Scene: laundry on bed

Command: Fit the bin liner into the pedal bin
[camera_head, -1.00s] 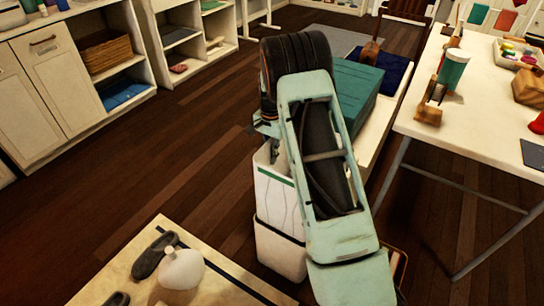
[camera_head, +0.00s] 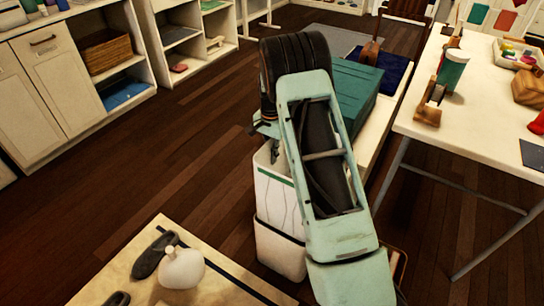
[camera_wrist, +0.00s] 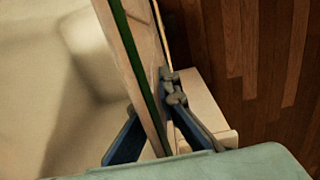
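The bin liner (camera_head: 274,198) is a white box with a green stripe near its top. It stands upright in the mouth of the white pedal bin (camera_head: 278,252), behind a dark rim band, with much of its height above the bin. My gripper (camera_wrist: 148,98) has its blue fingers on either side of a liner wall, which also shows in the wrist view (camera_wrist: 131,62), and looks shut on it. In the head view my arm covers the liner's right side and most of the gripper. How deep the liner sits is hidden.
A low board (camera_head: 125,277) with dark shoes and a white round object (camera_head: 181,268) lies at front left. A teal box (camera_head: 352,92) stands behind my arm. A white table (camera_head: 470,115) is at right, shelves at left. Wooden floor left of the bin is clear.

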